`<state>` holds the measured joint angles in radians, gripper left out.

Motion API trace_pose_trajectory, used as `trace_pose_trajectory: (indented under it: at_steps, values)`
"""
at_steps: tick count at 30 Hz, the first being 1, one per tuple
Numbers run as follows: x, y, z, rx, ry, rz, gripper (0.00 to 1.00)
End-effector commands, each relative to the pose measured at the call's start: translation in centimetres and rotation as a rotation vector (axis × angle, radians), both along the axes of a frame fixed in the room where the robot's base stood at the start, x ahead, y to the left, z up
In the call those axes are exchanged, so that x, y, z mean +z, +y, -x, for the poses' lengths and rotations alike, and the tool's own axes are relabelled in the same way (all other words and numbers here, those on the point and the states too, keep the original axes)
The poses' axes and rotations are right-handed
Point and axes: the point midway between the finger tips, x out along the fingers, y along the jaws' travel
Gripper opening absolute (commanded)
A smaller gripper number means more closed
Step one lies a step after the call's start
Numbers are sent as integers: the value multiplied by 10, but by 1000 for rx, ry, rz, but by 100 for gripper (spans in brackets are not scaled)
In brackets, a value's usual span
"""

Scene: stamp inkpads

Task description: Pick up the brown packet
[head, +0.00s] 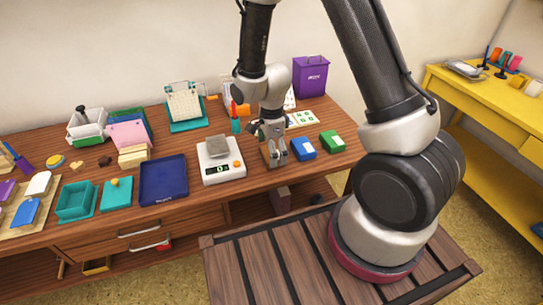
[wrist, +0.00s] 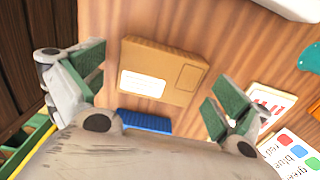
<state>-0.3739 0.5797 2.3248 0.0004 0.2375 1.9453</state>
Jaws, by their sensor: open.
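The brown packet (wrist: 165,65) lies flat on the wooden table, with a white label on its face. In the wrist view it sits between the two fingers of my gripper (wrist: 154,88), which are spread wide, one on each side and apart from it. In the head view my gripper (head: 274,152) points down at the table, right of the scale. Only a small part of the packet (head: 266,153) shows there, mostly hidden by the fingers. I cannot tell the exact height of the fingertips above the table.
A blue inkpad (head: 303,149) and a green inkpad (head: 332,142) stand close on the right. The grey scale (head: 222,172) with a block on it is close on the left. A teal cup (head: 235,125) stands behind. The table's front edge is near.

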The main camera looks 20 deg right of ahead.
Motion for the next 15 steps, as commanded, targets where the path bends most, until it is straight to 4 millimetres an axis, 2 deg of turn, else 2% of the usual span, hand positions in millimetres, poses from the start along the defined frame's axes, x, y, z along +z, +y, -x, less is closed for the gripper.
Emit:
trace_pose_trajectory:
  at_steps: [8,15]
  values:
    - [-5,0,0,1,0,0,100]
    - [-4,0,0,1,0,0,58]
